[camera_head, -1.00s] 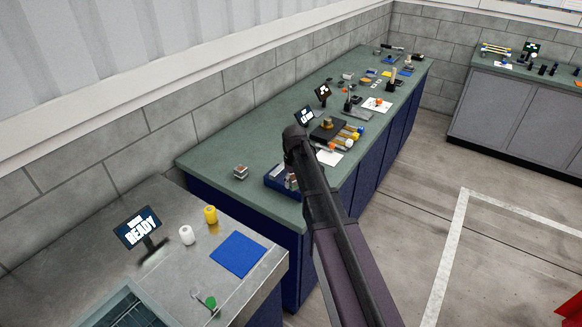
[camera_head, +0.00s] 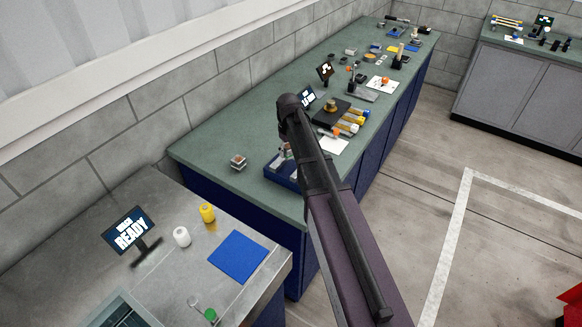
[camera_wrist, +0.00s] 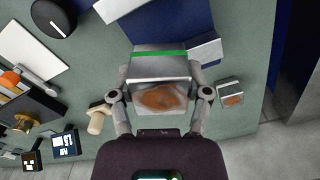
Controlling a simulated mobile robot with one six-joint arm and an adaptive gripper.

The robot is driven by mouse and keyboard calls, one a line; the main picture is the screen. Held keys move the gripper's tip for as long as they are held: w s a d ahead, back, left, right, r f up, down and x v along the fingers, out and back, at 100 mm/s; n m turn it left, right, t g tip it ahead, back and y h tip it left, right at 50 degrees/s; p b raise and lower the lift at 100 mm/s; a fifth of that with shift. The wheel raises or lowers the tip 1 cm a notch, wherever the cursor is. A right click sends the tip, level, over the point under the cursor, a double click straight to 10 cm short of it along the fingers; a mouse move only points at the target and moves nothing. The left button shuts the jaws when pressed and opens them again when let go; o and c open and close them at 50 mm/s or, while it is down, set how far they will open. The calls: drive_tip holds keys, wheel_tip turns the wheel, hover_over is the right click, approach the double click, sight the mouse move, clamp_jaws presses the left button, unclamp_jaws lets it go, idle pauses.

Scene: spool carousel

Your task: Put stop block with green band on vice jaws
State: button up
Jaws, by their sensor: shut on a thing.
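The stop block (camera_wrist: 160,70) is a grey metal block with a green band along its far edge and a brown patch on its near face, in the wrist view. My gripper (camera_wrist: 162,88) is shut on it, one finger at each side. In the head view my arm hides most of the gripper and the block.
A dark box, tools and a screen stand farther along. A blue mat (camera_head: 239,257) and two spools lie on the nearer metal bench.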

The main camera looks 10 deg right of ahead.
sight(290, 159)
idle(0.3)
drive_tip(key=s+d+n, duration=0.2)
drive_tip(key=s, duration=0.6)
drive_tip(key=s+d+n, duration=0.2)
drive_tip(key=s+d, duration=0.1)
drive_tip(key=s, duration=0.6)
drive_tip(key=shift+d+r, duration=0.15)
drive_tip(key=shift+d, duration=0.2)
drive_tip(key=w+a, duration=0.1)
drive_tip(key=w, duration=0.3)
drive_tip(key=w+a+f, duration=0.1)
drive_tip(key=w+a, duration=0.1)
drive_tip(key=w, duration=0.3)
drive_tip(key=w+a+b, duration=0.1)
drive_tip(key=w+a, duration=0.1)
drive_tip(key=w, duration=0.2)
drive_tip(key=shift+w+a+f, duration=0.1)
drive_tip(key=shift+w+f, duration=0.1)
drive_tip(key=shift+w, duration=0.2)
drive_tip(key=shift+w+a, duration=0.15)
drive_tip(key=shift+w, duration=0.3)
drive_tip(key=shift+w+a+f+b, duration=0.1)
drive_tip(key=shift+w+f+b, duration=0.1)
drive_tip(key=shift+f+b, duration=1.6)
drive_tip(key=shift+b, duration=0.1)
